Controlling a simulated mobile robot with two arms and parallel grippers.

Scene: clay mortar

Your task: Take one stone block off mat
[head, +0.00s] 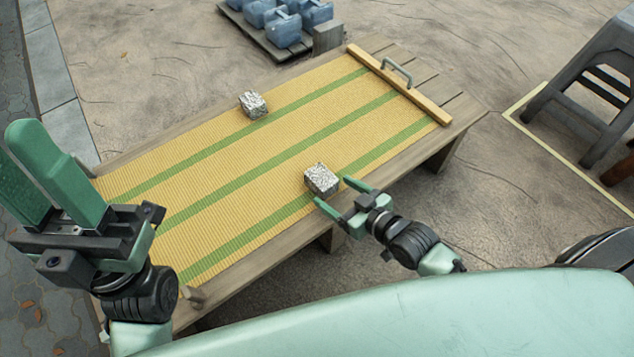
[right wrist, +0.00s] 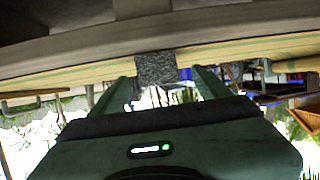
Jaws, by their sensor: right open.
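The mat (head: 215,200) is yellow with green stripes and lies on a low wooden platform. One rough grey-white stone block (head: 321,179) rests near its front edge. A second stone block (head: 253,104) rests near its far edge. My right gripper (head: 332,191) is open, its fingertips close to the near side of the front block. In the right wrist view this block (right wrist: 155,67) shows between and just beyond the fingertips; whether they touch it I cannot tell. My left gripper (head: 52,175) is at the left, fingers apart and empty, nearer the camera than the mat.
A wooden bar with a metal handle (head: 397,73) lies across the mat's right end. A dark stool (head: 590,95) stands at the right. The mat between the two stones is clear.

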